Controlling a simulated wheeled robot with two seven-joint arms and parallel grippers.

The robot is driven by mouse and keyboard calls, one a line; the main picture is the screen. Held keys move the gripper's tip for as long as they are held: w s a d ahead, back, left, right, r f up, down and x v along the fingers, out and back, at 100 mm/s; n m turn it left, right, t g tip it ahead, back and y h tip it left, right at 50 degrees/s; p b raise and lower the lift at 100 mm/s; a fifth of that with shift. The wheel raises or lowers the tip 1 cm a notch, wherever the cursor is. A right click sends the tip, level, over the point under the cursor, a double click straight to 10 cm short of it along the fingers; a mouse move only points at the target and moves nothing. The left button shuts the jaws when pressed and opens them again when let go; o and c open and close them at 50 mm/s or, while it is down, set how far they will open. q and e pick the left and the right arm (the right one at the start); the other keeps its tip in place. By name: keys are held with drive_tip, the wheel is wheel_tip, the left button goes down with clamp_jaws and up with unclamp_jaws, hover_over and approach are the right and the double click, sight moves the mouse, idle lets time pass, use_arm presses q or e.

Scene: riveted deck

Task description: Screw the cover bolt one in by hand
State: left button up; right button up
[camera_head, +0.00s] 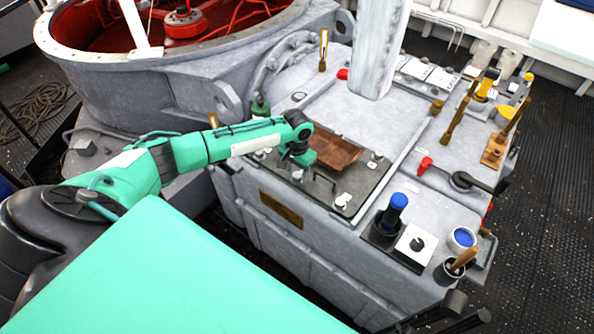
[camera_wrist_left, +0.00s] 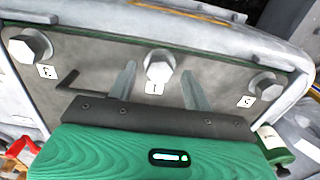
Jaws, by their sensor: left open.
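In the head view my left gripper (camera_head: 297,172) hangs over the cover's near left edge and partly hides that bolt. My right gripper is out of view.
Two more tagged bolts stand left (camera_wrist_left: 30,46) and right (camera_wrist_left: 265,86) of bolt one. A grey post (camera_head: 378,50) rises behind the cover. A blue-topped tool (camera_head: 396,208) and a blue-filled cup (camera_head: 462,238) stand at the near right.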

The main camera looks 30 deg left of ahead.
use_arm(q)
drive_tip(key=shift+f, duration=0.45)
drive_tip(key=shift+c, duration=0.4)
drive_tip(key=c, duration=0.9)
drive_tip(key=shift+r, duration=0.1)
